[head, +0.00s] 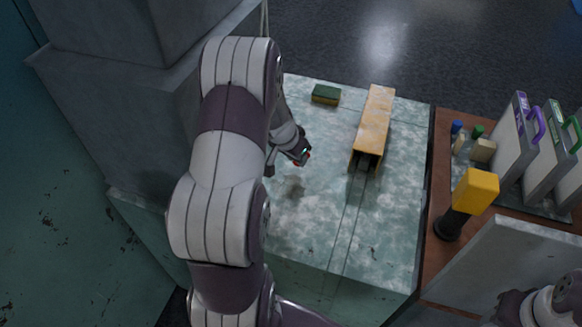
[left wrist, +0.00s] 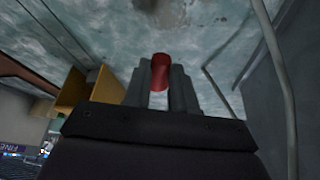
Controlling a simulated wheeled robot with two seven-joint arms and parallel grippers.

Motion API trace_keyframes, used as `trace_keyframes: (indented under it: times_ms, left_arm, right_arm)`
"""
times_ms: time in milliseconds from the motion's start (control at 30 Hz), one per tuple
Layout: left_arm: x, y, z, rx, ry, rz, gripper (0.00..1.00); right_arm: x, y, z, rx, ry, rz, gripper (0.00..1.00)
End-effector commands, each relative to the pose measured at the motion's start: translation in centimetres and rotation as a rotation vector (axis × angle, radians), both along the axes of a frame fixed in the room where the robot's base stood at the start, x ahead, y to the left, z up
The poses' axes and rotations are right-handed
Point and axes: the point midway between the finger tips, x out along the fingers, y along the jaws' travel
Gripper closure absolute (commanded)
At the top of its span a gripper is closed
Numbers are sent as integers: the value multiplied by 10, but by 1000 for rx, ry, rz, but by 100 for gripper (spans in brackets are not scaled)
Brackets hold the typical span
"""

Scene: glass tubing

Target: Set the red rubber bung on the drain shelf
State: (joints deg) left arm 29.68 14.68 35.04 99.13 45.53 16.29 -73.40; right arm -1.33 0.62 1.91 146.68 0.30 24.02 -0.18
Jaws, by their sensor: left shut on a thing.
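In the left wrist view the red rubber bung (left wrist: 160,70) sits between the two grey fingers of my left gripper (left wrist: 161,84), which is shut on it. The worktop also shows behind the bung in the left wrist view. I cannot tell from the frames which surface is the drain shelf. My right gripper is not in view.
A green block (head: 326,94) lies at the back of the worktop. A long yellow channel-shaped piece (head: 374,120) stands right of my left gripper. A brown bench (head: 437,205) at right holds a yellow-headed tool (head: 475,190) and pale panels (head: 506,145). A grey wall rises at left.

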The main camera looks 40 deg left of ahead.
Motion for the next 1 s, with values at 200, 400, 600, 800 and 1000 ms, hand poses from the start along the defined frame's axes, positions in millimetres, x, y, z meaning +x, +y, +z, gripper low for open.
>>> trace_keyframes:
  times_ms: [200,400,600,800,1000]
  left_arm:
    - [0,20,-23,-3,2,-1,100]
    - [1,20,-52,-2,0,-1,100]
    - [1,19,-52,-1,0,-1,100]
    - [1,19,-52,-1,0,-1,34]
    - [1,19,-51,-1,0,-1,34]
  right_arm:
    - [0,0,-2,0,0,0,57]
    - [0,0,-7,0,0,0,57]
    - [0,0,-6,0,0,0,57]
    - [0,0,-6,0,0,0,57]
    - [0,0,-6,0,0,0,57]
